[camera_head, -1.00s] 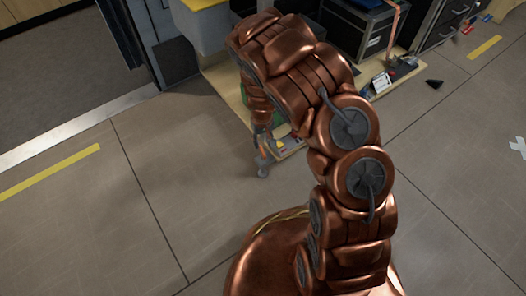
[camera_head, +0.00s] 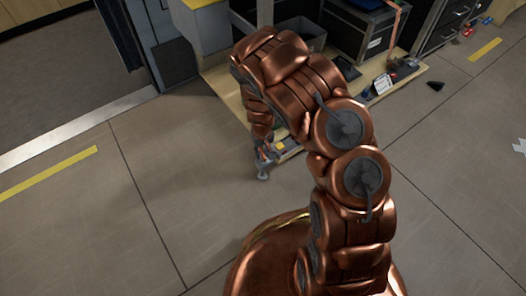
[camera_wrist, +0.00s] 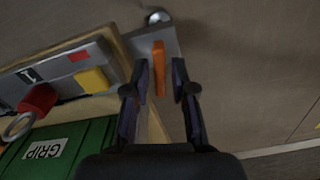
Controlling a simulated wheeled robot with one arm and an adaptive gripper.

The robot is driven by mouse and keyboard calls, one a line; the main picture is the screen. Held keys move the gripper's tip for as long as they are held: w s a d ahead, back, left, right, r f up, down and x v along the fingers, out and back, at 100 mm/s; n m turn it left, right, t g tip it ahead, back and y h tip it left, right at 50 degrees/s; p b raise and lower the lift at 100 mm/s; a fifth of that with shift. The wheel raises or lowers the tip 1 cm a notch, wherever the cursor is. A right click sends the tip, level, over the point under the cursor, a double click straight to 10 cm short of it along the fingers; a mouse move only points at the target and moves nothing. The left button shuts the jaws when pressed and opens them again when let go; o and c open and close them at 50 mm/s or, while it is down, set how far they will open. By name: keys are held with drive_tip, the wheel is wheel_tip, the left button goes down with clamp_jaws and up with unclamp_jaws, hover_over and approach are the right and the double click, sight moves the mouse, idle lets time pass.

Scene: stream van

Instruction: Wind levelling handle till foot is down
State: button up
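An orange upright handle (camera_wrist: 159,68) stands at the end of a grey metal panel in the wrist view. My gripper (camera_wrist: 161,75) is open, with one dark finger on each side of the handle and a narrow gap showing to each. A round metal foot (camera_wrist: 157,16) shows just beyond the handle in the wrist view. In the head view the grey foot (camera_head: 263,175) is at the platform's near corner, close to the floor; I cannot tell whether it touches. My copper arm hides most of the gripper and handle there.
The grey panel (camera_wrist: 121,62) carries a yellow block (camera_wrist: 93,80) and a red knob (camera_wrist: 37,98) with a ring. A green case (camera_wrist: 75,139) labelled GRIP lies beside it. A wooden platform (camera_head: 224,88) bears black cases. Open floor (camera_head: 90,225) lies left.

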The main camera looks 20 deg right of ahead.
clamp_jaws()
drive_tip(key=shift+r+p, duration=0.1)
drive_tip(key=shift+p, duration=0.2)
drive_tip(key=shift+r+m+p, duration=0.15)
drive_tip(key=shift+m+p, duration=0.65)
drive_tip(key=shift+p, duration=0.3)
drive_tip(key=shift+m+p, duration=0.8)
drive_tip(key=shift+p, duration=0.15)
drive_tip(key=m+p, duration=0.2)
drive_tip(key=m, duration=0.1)
drive_tip(key=shift+m, duration=0.3)
drive_tip(key=shift+f+m+p, duration=0.15)
drive_tip(key=shift+m+p, duration=0.1)
drive_tip(key=shift+m, duration=0.7)
drive_tip(key=shift+f+m+p, duration=0.1)
drive_tip(key=shift+m+p, duration=0.1)
drive_tip(key=shift+m, duration=0.75)
drive_tip(key=shift+o, duration=1.7)
unclamp_jaws()
